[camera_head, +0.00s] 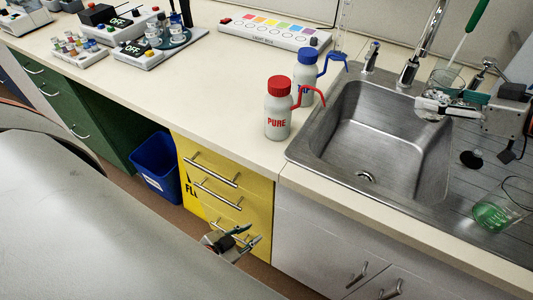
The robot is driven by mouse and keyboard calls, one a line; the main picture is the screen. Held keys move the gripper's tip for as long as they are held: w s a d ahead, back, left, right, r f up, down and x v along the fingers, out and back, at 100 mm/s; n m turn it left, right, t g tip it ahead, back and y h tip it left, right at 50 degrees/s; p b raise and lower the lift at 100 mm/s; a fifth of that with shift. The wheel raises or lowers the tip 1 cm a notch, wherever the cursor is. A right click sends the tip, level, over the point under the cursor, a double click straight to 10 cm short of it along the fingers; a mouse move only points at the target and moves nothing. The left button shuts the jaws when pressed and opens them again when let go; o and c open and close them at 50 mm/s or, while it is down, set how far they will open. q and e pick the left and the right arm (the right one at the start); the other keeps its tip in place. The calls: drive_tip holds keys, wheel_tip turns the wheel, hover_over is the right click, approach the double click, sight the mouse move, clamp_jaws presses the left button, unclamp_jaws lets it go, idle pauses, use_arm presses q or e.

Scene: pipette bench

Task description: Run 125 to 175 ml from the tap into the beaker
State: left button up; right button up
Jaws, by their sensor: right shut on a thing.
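The metal tap (409,72) stands behind the sink, and its spout rises out of the top of the picture. A clear glass beaker (446,78) is right of the tap, above the sink's right rim. My right gripper (437,107) comes in from the right and is shut on this beaker, covering part of it. The beaker's water level cannot be read.
The steel sink basin (385,130) looks empty. A red-capped PURE bottle (278,110) and a blue-capped bottle (305,75) stand left of it. A green-handled brush (474,18) slants down behind the held beaker. The counter's middle (190,85) is clear.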

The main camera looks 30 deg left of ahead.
sight(434, 73)
drive_tip(key=shift+r, duration=3.1)
use_arm(q)
drive_tip(key=d, duration=0.1)
drive_tip(key=d+r, duration=0.1)
drive_tip(key=shift+w+d+r+t, duration=0.15)
drive_tip(key=shift+d+r+t, duration=0.15)
drive_tip(key=shift+d, duration=0.1)
